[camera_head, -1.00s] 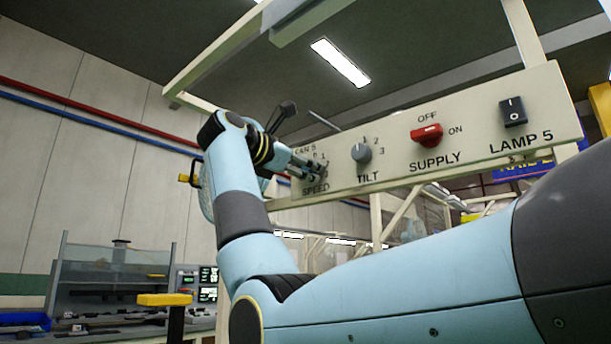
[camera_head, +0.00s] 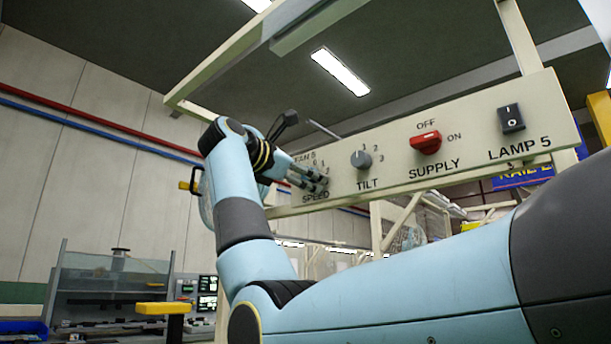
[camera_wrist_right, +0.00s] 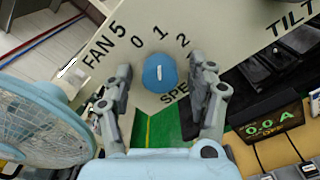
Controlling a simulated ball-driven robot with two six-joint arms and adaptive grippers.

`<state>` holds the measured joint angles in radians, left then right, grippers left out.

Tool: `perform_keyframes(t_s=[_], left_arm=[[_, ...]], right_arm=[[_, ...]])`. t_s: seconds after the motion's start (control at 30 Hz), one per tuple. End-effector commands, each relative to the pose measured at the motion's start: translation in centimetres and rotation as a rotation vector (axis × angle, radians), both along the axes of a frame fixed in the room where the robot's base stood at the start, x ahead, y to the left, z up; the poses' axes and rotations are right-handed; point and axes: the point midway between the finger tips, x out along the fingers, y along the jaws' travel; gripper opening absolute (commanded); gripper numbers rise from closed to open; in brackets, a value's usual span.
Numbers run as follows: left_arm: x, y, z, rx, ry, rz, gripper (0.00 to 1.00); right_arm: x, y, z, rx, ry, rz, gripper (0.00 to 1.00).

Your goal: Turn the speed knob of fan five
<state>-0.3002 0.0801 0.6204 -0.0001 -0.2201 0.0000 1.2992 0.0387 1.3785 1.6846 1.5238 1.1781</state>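The speed knob (camera_wrist_right: 160,73) of fan 5 is round and blue with a white mark, on the cream panel (camera_wrist_right: 200,18). In the right wrist view its mark points roughly up toward the 1, with 0 and 2 on either side. My right gripper (camera_wrist_right: 162,72) is open, with one finger on each side of the knob and a visible gap on both sides. In the head view my right gripper (camera_head: 318,181) is at the panel's left end and hides the speed knob. My left gripper is not in view.
Right along the panel are the grey tilt knob (camera_head: 361,158), the red supply switch (camera_head: 425,142) and the black lamp 5 switch (camera_head: 511,118). A blue fan (camera_wrist_right: 40,122) stands close to the left finger in the wrist view. An ammeter display (camera_wrist_right: 268,128) lies at right.

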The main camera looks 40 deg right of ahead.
Motion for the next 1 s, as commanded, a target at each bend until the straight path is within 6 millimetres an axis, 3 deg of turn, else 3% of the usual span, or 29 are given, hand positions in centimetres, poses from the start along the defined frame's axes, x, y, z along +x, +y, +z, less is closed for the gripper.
perform_keyframes(t_s=[0.27,0.7,1.0], left_arm=[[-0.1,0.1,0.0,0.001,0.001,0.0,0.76],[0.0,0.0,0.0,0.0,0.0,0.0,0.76],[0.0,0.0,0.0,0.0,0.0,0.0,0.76]], right_arm=[[0.0,0.8,0.0,0.0,0.0,0.001,0.58],[-0.7,9.7,-0.1,0.001,0.001,0.003,0.58],[-1.0,12.0,0.0,0.0,0.0,0.0,0.58]])
